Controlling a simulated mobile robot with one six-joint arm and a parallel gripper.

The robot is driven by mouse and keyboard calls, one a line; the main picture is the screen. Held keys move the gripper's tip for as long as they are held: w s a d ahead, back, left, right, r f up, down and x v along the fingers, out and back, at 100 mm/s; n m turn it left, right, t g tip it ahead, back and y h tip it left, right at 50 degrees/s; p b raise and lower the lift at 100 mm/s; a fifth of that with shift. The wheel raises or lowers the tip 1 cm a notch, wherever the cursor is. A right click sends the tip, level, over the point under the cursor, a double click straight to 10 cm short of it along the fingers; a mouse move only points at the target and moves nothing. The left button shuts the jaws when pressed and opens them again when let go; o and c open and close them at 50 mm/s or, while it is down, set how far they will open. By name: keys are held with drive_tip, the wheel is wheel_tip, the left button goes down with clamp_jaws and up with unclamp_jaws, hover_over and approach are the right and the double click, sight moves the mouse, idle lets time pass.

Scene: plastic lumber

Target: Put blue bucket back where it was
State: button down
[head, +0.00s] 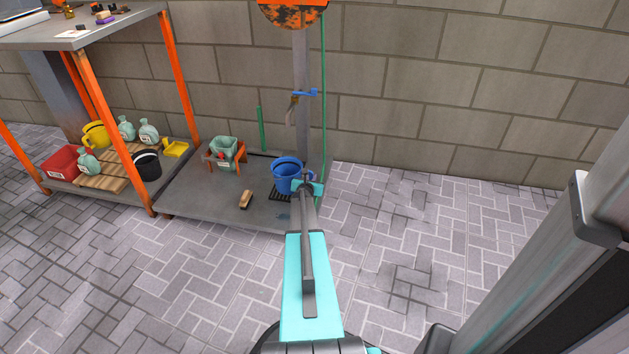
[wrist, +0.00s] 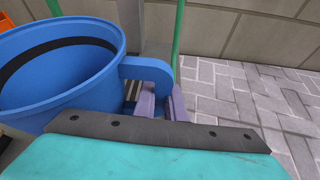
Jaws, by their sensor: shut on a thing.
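The blue bucket (head: 287,174) is at the right end of the low grey platform, in front of the metal post, upright or nearly so. It fills the left of the wrist view (wrist: 62,72), with its open top and a dark band inside showing. My gripper (wrist: 160,104) is shut on the bucket's handle, on the bucket's right side. In the head view my gripper (head: 308,184) reaches the bucket from the front right. I cannot tell whether the bucket's base touches the dark grate (head: 280,194) under it.
A brush (head: 245,200) lies on the grey platform (head: 205,205). A pale green container (head: 222,150) sits in an orange stand. A black bucket (head: 147,167), a yellow scoop (head: 175,148), a red box (head: 62,163) and bottles are on the shelf at left.

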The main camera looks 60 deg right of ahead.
drive_tip(key=shift+w+d+f, duration=0.1)
drive_tip(key=shift+w+d, duration=0.1)
drive_tip(key=shift+d, duration=0.9)
drive_tip(key=shift+w+d+f, duration=0.1)
drive_tip(key=shift+w+d, duration=0.05)
drive_tip(key=shift+d, duration=0.9)
drive_tip(key=shift+f, duration=0.1)
drive_tip(key=shift+f+b, duration=1.25)
drive_tip(key=shift+f, duration=0.4)
drive_tip(key=shift+f, duration=0.15)
drive_tip(key=c, duration=1.8)
unclamp_jaws()
drive_tip(key=shift+r, duration=0.25)
drive_tip(key=shift+p+v, duration=0.85)
drive_tip(key=shift+v, duration=5.2)
